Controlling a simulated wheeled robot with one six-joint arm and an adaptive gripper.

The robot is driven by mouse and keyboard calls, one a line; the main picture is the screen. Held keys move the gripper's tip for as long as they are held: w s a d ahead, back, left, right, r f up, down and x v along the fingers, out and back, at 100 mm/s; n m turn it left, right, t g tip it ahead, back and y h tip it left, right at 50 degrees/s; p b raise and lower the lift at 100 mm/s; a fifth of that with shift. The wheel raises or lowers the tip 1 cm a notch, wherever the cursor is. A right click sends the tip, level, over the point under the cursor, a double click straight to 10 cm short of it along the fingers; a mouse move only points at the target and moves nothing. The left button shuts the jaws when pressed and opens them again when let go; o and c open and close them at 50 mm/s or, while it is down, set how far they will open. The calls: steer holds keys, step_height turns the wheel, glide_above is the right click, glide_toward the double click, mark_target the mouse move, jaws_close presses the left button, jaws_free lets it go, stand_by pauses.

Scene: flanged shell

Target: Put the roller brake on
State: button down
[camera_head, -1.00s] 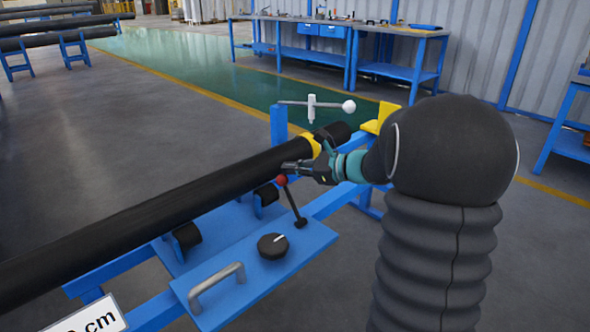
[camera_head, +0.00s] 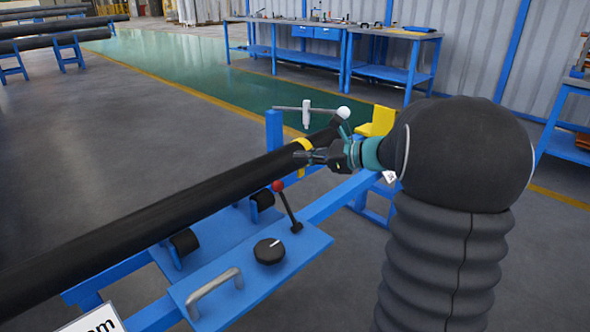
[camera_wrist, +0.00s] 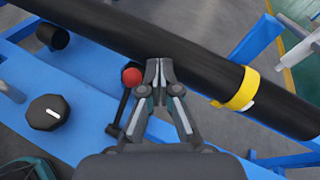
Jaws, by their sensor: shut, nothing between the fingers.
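The brake lever (camera_head: 288,208) is a thin black rod with a red ball knob (camera_head: 278,186), standing on a blue plate (camera_head: 305,245) beside the long black pipe. The rod leans toward the pipe. My gripper (camera_head: 306,157) is shut and empty, above and to the right of the red knob and apart from it. In the wrist view my gripper (camera_wrist: 158,66) points toward the pipe, with the red knob (camera_wrist: 132,76) just left of the fingertips.
The black pipe (camera_head: 150,220) with a yellow band (camera_head: 302,170) lies on black rollers (camera_head: 184,242) close to my gripper. The plate also carries a black dial (camera_head: 269,252) and a grey handle (camera_head: 213,291).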

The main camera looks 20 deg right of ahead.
step_height(320, 180, up, 7)
steer(key=d, duration=0.2)
steer(key=shift+w+f, duration=0.2)
steer(key=shift+w, duration=0.15)
steer(key=s+a+f+n+g+h, duration=0.2)
steer(key=s+f+n+g+h, duration=0.3)
steer(key=s+f+n, duration=0.7)
steer(key=s+a+n+h, duration=0.2)
steer(key=s+a+n, duration=0.3)
steer(key=s, duration=0.5)
steer(key=s+a+n+h, duration=0.3)
steer(key=s+a+n, duration=0.2)
steer(key=s, duration=0.5)
steer(key=shift+s+a+n, duration=0.3)
steer(key=shift+a+n, duration=0.1)
steer(key=shift+n, duration=0.6)
